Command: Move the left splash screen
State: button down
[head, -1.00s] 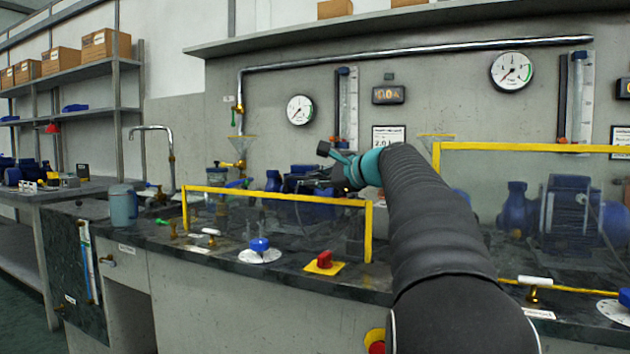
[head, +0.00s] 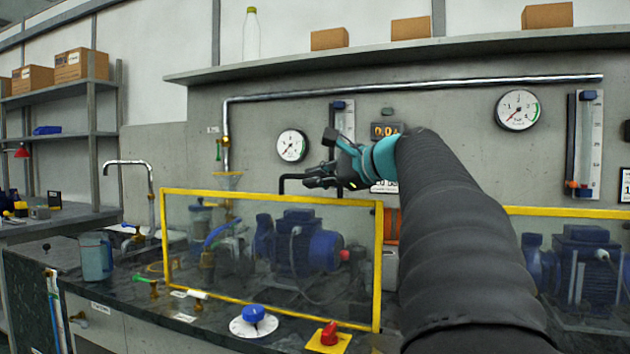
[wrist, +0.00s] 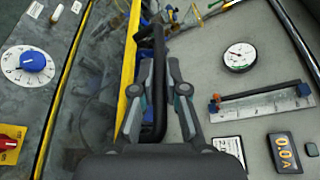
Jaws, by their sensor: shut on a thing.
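The left splash screen (head: 300,265) is a clear panel in a yellow frame, standing on the counter edge in front of a blue pump (head: 300,240) in the head view. It looks about upright. A black bar handle (head: 285,184) is fixed at its top edge. My gripper (head: 322,178) reaches over the top from the right and is shut on this handle. In the wrist view the handle (wrist: 160,85) runs between my two fingers, beside the yellow top bar (wrist: 125,85). The exact finger contact is partly hidden.
A blue knob (head: 253,313) and a red knob (head: 329,333) sit on the counter in front of the screen. A grey-blue jug (head: 95,257) stands at left. A second screen (head: 575,212) stands at right. The wall carries a gauge (head: 292,146).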

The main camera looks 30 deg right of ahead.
jog(key=shift+a+r, duration=0.2)
jog(key=shift+r, duration=0.2)
jog(key=c, duration=1.2)
grip_release()
jog(key=shift+w+a, duration=0.1)
jog(key=shift+s+d+f, duration=0.15)
jog(key=shift+s+d, duration=0.05)
jog(key=shift+d, duration=0.15)
jog(key=v, duration=1.1)
jog(key=shift+s, duration=0.3)
